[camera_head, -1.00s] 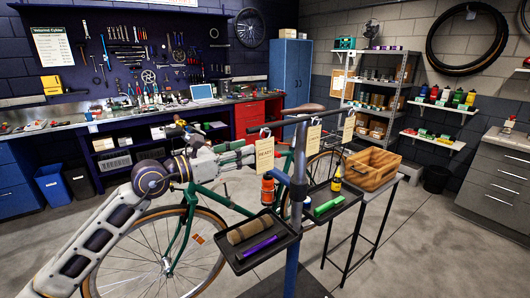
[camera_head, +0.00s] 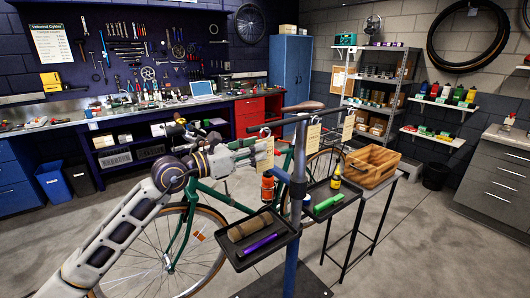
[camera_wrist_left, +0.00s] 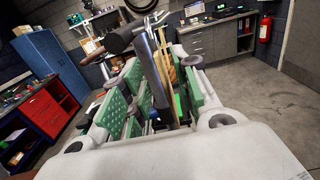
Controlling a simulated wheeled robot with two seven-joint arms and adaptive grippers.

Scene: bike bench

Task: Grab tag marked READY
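The tag that read READY a second ago (camera_head: 266,158) hangs from the stand's bar, and my left gripper now covers much of it, so its lettering is hidden. My left gripper (camera_head: 257,152) is at this tag, with its fingers pointing right. In the left wrist view its green-padded fingers (camera_wrist_left: 158,100) are spread apart. Thin tan edges of tags (camera_wrist_left: 172,65) show beyond and between them; I cannot tell whether the pads touch a tag. Two other tags hang further along the bar, a middle one (camera_head: 313,138) and a far one (camera_head: 348,127). My right gripper is out of view.
The repair stand's bar (camera_head: 290,119) runs above the tags. A left tray (camera_head: 245,264) holds a brown roll and a purple item; a right tray (camera_head: 346,204) holds a green item and a yellow bottle. A green bicycle (camera_head: 222,197) stands behind. A wooden crate (camera_head: 372,168) sits right.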

